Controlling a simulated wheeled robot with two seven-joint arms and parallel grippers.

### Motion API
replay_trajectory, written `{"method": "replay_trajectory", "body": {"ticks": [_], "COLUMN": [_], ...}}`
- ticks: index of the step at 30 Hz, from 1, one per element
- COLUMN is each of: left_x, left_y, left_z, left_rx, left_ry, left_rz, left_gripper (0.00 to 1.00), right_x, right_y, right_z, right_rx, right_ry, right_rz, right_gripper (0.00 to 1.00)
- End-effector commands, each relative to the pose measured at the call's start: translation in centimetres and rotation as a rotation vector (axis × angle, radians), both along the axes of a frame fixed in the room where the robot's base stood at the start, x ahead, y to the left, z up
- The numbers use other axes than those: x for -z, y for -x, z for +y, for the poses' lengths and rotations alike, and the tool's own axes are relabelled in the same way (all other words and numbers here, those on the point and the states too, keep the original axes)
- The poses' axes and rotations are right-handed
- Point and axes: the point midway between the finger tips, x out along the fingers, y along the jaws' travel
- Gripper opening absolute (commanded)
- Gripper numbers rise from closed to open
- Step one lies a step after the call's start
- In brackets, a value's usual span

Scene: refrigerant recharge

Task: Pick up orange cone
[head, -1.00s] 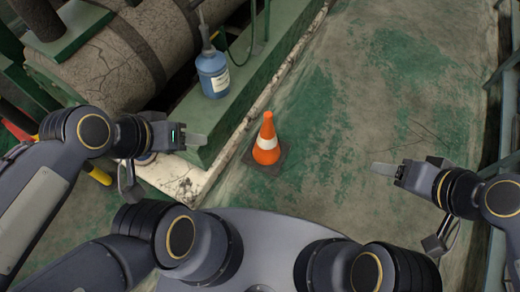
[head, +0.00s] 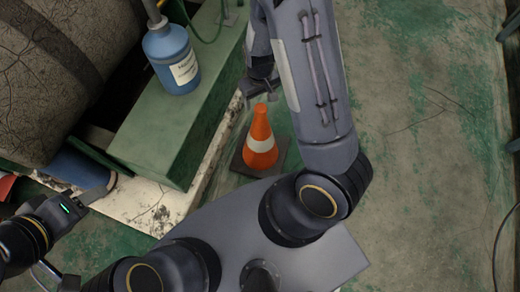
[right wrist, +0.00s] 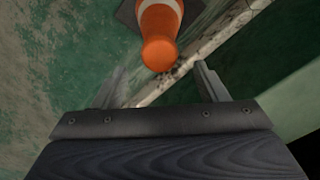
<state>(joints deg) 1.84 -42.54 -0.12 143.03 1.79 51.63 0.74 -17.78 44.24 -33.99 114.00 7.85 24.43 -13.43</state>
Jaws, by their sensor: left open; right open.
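The orange cone (head: 261,128) with a white band stands upright on its dark square base on the floor, beside the green plinth. My right gripper (head: 258,88) is open just beyond the cone in the head view, partly hidden by my right arm. In the right wrist view the cone (right wrist: 160,35) lies ahead with its tip toward the open, empty fingers (right wrist: 158,86). The tip appears near the gap between them, not gripped. My left gripper (head: 78,226) is open and empty at the lower left, away from the cone.
A blue bottle (head: 171,58) with a label stands on the green plinth (head: 165,135), left of the cone. A pale concrete ledge (head: 150,205) runs along the plinth's foot. A large grey tank (head: 50,70) is at the upper left. The floor (head: 430,120) on the right is clear.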

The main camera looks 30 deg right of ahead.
Motion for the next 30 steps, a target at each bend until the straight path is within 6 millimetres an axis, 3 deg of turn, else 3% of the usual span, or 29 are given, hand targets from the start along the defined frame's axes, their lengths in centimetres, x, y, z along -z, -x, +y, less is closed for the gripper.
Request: {"method": "replay_trajectory", "body": {"ticks": [18,25,30], "left_x": [4.0,3.9,3.9], "left_y": [0.0,0.0,0.0], "left_z": [0.0,0.0,0.0], "left_rx": [0.0,0.0,0.0], "left_ry": [0.0,0.0,0.0], "left_rz": [0.0,0.0,0.0], "left_gripper": [0.48,0.48,0.48], "right_x": [7.6,7.6,7.6], "right_y": [0.8,0.8,0.8], "right_z": [0.1,0.1,0.1], "right_rx": [-0.001,-0.002,-0.002], "right_ry": [0.003,0.003,0.002], "right_rz": [0.004,0.002,0.002], "right_gripper": [0.66,0.66,0.46]}}
